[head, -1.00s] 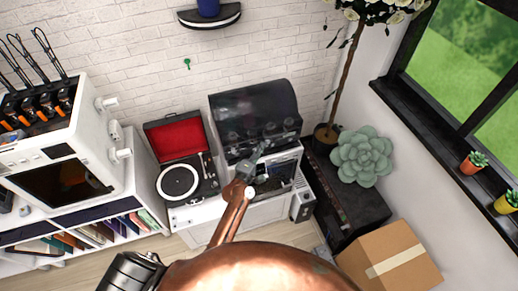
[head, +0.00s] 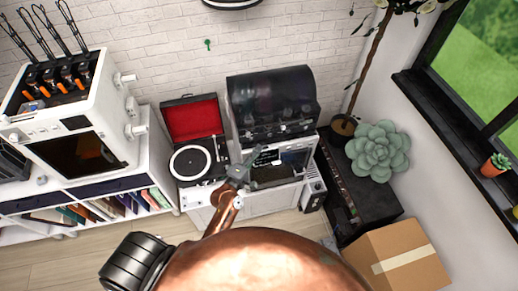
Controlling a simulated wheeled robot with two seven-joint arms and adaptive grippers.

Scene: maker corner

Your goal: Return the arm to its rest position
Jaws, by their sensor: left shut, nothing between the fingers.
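My left gripper (head: 245,165) shows near the middle of the head view, grey, at the end of my copper-coloured arm (head: 222,212). Its fingers are shut with nothing between them. In the picture it overlaps the front left of a black and silver machine with a dark lid (head: 272,105). Whether it touches the machine I cannot tell. My right gripper is not in view.
A record player (head: 192,162) with a red-lined open lid stands left of the machine. A white printer-like unit (head: 80,125) sits on a bookshelf further left. A cardboard box (head: 398,262) and a black cabinet (head: 350,190) with a succulent (head: 378,150) stand at right.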

